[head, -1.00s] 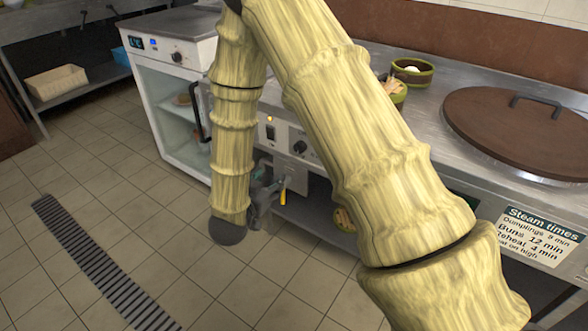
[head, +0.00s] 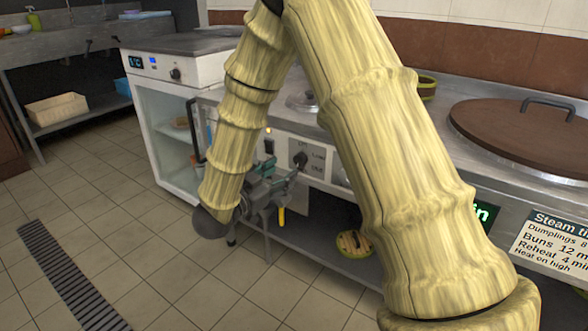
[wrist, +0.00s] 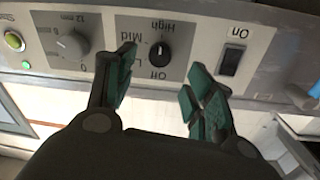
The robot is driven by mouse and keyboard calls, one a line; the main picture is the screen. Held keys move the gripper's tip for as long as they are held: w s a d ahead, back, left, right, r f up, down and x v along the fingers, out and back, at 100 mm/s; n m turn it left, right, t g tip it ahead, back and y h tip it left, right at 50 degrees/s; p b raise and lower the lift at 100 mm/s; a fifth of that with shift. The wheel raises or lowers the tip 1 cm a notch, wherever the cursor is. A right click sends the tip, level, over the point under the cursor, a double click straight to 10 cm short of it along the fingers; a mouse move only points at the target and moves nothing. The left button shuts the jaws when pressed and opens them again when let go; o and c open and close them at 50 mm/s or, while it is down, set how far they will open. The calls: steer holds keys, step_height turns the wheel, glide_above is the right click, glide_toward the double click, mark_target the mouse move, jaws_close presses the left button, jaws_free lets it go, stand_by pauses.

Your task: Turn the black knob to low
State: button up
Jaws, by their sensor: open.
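The black knob (wrist: 160,53) sits on a grey control panel, which appears upside down in the wrist view. Off, Mid and High labels are legible around it; the Low label is mostly hidden by the left finger. I cannot tell its pointer setting for certain. My gripper (wrist: 158,80) is open, with one green finger on each side of the Off label, and the knob lies just past the gap. I see no contact. In the head view, my gripper (head: 283,182) is just below and left of the knob (head: 300,159).
A second, grey dial (wrist: 72,45) and a green button (wrist: 14,41) are on one side of the knob. A black On switch (wrist: 231,60) is on the other. A round basket (head: 354,243) sits on the lower shelf.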

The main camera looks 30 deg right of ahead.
mark_target(298, 162)
steer(key=shift+b+x, duration=1)
steer(key=shift+x, duration=2.4)
steer(key=c, duration=1)
